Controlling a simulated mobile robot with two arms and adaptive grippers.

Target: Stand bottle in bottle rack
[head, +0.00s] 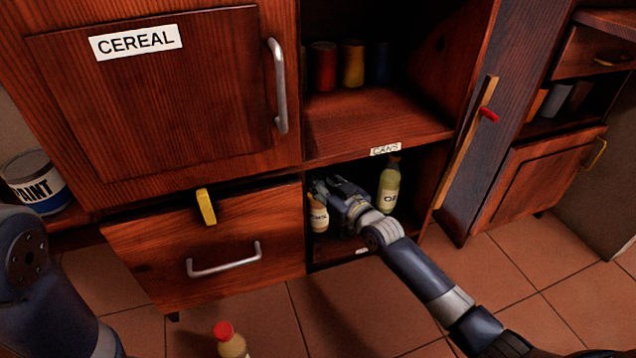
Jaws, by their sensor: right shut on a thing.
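My right gripper (322,190) reaches into the low open compartment (345,249) under the "CANS" label. It is shut on a pale bottle (319,214) with a printed label, at the compartment's left side. The gripper hides the top of this bottle. I cannot tell whether its base touches the shelf. A yellow-green bottle (389,187) stands upright in the same compartment, to the right of the gripper. Another bottle with a red cap (231,341) stands at the bottom edge, partly cut off. My left arm shows at the left, but its gripper is out of view.
The shelf above holds several cans (353,64). A closed cereal cupboard (160,95) and a drawer (215,255) lie to the left. A paint tin (36,182) is at far left.

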